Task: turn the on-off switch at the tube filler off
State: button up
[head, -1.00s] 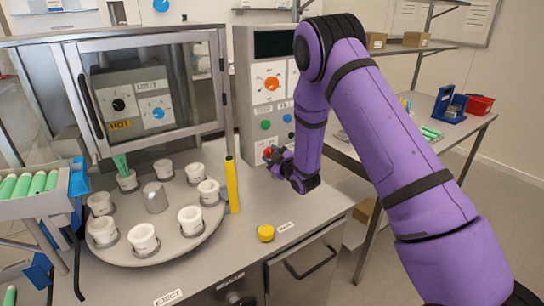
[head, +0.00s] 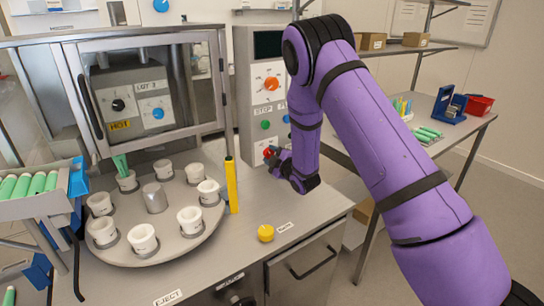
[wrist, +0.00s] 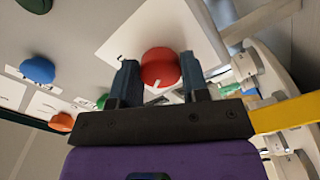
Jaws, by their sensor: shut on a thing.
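The red switch knob (wrist: 160,66) sits on a white plate low on the tube filler's grey control panel (head: 252,115). It has a small white mark on its face, and it shows partly in the head view (head: 267,153). My gripper (wrist: 158,82) has one dark finger on each side of the knob and is shut on it. In the head view my gripper (head: 272,155) reaches the lower part of the panel from the right. The words on the switch plate are mostly hidden or too blurred to read.
Above the switch are an orange dial (head: 271,83), a green button (head: 265,125) and a blue button (head: 286,118). A yellow post (head: 232,187) and a turntable (head: 190,240) with several white cups stand to the left. A yellow knob (head: 265,233) is on the bench in front.

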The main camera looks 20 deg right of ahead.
jog(key=o, duration=0.9)
jog(key=v, duration=1)
jog(key=shift+s+d, duration=0.15)
jog(key=shift+s, duration=0.25)
